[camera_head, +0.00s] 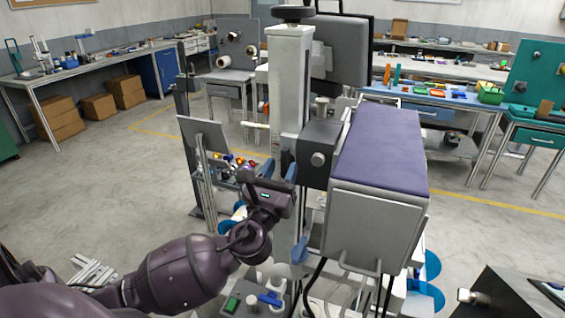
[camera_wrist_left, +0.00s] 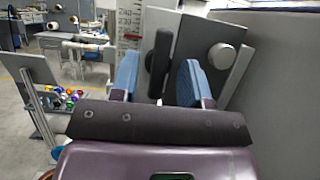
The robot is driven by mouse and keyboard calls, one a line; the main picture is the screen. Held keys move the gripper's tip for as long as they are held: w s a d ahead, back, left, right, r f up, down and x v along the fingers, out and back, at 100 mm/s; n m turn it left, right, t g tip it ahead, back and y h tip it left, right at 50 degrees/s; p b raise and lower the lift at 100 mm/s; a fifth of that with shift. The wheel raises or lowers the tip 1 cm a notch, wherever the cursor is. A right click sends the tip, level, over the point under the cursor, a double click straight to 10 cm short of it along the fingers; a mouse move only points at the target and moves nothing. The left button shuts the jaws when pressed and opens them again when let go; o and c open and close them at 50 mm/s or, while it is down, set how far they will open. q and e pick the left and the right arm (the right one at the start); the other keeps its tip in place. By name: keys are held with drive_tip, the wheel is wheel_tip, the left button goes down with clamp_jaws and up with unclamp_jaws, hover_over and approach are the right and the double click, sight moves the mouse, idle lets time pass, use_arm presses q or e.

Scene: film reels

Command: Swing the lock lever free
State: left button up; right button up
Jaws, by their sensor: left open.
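The lock lever (camera_wrist_left: 159,62) is a dark, upright bar with rounded ends, on the face of a grey block (camera_wrist_left: 206,42) beside the column. My left gripper (camera_wrist_left: 157,82) is open, with its two blue fingers on either side of the lever; I cannot tell whether either finger touches it. In the head view my left gripper (camera_head: 280,170) reaches up to the column from below left, and the lever is mostly hidden behind the fingers there. My right gripper is not in view.
The pale column (camera_head: 291,85) with a scale stands behind the gripper. A large grey housing with a purple top (camera_head: 380,150) is close on the right. A tilted panel (camera_head: 204,133) and coloured knobs (camera_wrist_left: 65,98) are on the left. Open floor (camera_head: 100,180) lies further left.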

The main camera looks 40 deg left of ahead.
use_arm(q)
drive_tip(key=shift+w+a+r, duration=0.1)
drive_tip(key=shift+w+r, duration=0.1)
drive_tip(key=shift+w, duration=0.3)
drive_tip(key=c, duration=0.7)
drive_tip(key=shift+o, duration=0.2)
